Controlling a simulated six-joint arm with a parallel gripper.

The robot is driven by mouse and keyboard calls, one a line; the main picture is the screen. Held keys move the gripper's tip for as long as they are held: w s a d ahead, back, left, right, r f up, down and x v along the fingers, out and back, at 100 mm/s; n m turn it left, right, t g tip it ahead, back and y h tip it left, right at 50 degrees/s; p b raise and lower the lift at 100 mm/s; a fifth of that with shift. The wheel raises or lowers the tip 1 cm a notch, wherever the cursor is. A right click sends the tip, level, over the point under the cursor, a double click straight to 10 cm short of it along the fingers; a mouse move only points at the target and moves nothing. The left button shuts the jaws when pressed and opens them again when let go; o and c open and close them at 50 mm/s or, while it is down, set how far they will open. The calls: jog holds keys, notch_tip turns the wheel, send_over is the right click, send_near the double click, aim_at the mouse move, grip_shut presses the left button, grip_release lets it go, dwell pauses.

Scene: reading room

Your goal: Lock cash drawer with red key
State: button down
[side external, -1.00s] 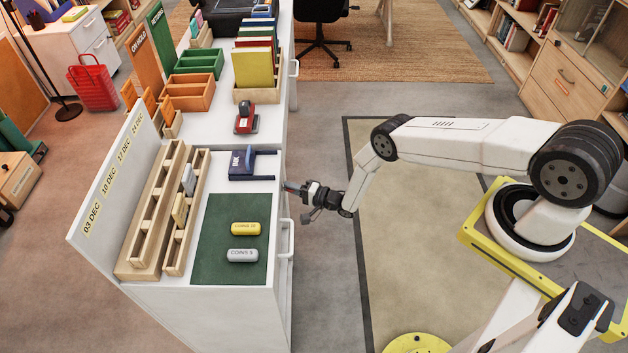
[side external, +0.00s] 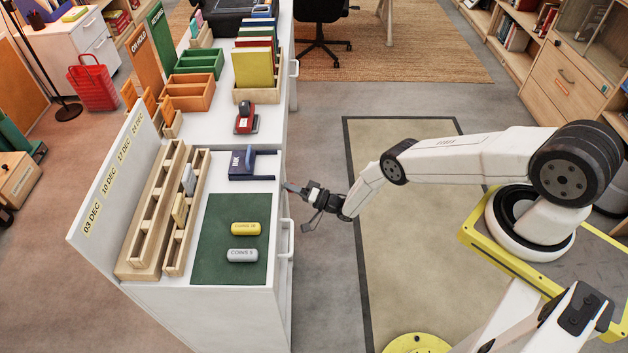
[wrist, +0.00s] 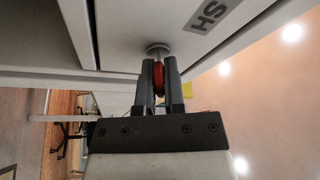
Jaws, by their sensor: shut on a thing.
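My gripper (side external: 293,189) is at the aisle-side face of the white counter, just below its top edge. In the wrist view my gripper (wrist: 158,68) is shut on the red key (wrist: 158,76), whose red head shows between the fingers. The key is up against a round grey lock (wrist: 158,48) on the cash drawer front (wrist: 130,22). How deep the key sits in the lock, and how far it is turned, I cannot tell. Part of a label, reading "SH", shows beside the lock. In the side view the key and lock are too small to make out.
The counter top (side external: 215,205) holds a blue box (side external: 248,168), a green mat (side external: 215,255) with a yellow coin roll (side external: 246,228) and a grey one (side external: 243,255), and wooden racks (side external: 150,215). A handle (side external: 287,240) sticks out nearby. The aisle floor is clear.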

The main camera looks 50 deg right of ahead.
jog(key=shift+n+y, duration=0.3)
jog(key=shift+n, duration=0.9)
jog(key=c, duration=0.7)
grip_release()
jog(key=shift+s+d, duration=0.1)
jog(key=shift+v, duration=3.8)
jog(key=shift+f, duration=0.15)
